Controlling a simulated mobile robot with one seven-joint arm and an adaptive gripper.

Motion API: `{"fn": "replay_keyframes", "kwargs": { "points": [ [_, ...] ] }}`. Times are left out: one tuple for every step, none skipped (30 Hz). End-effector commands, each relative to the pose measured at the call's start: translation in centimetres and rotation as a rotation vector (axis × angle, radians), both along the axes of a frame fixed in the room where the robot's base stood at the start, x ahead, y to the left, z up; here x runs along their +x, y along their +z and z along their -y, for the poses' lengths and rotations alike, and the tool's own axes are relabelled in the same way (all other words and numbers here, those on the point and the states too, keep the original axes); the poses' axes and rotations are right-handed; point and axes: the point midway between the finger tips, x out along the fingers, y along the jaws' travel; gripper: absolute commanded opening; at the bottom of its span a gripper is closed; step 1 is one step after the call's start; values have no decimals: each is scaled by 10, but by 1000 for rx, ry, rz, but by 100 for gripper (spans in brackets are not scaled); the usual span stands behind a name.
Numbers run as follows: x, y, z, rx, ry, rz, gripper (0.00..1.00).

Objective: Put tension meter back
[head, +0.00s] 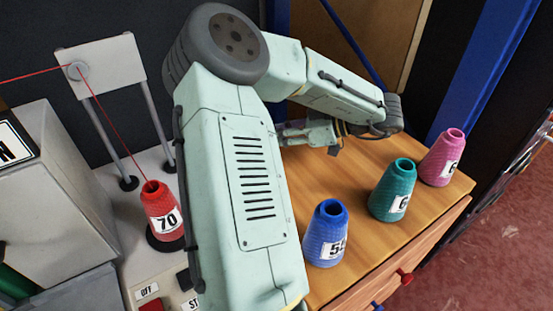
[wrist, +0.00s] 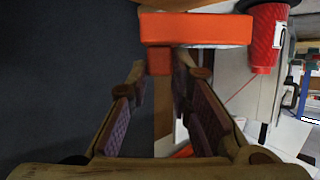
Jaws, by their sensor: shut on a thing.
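The tension meter (wrist: 195,29) shows in the wrist view as an orange block with a short darker orange stem (wrist: 159,61). My gripper (wrist: 160,85) has its purple-padded fingers on both sides of this stem, shut on the meter, with the block beyond the fingertips. In the head view my gripper (head: 305,132) is low over the back of the wooden bench top, partly hidden by my arm. I cannot make out the meter in the head view, nor its resting place.
Blue (head: 326,234), green (head: 393,190) and pink (head: 441,158) thread cones stand along the wooden bench top (head: 350,175). A red cone (head: 163,212) labelled 70 stands left of my arm, its thread running up to a white plate (head: 103,68) on posts. A grey machine (head: 50,180) is at far left.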

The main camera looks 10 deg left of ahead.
Motion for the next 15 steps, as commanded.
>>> {"fn": "replay_keyframes", "kwargs": {
  "points": [
    [0,-10,0,1,0,1,0],
    [0,-11,0,1,-1,1,0],
    [0,-12,0,1,-1,1,0],
    [0,-14,0,1,-1,1,0],
    [0,-16,0,1,-1,1,0],
    [0,-20,0,1,-1,0,0],
    [0,-24,0,1,-1,0,0],
    [0,-28,0,1,-1,0,0],
    [0,-34,0,0,-1,-2,0],
    [0,-39,0,0,-1,-2,0],
    [0,-42,0,0,0,-1,0],
    [0,-46,0,0,0,-1,0],
    [0,-47,0,0,0,-1,0],
    [0,-47,0,1,0,0,0],
    [0,-46,0,1,0,0,0]
  ]
}}
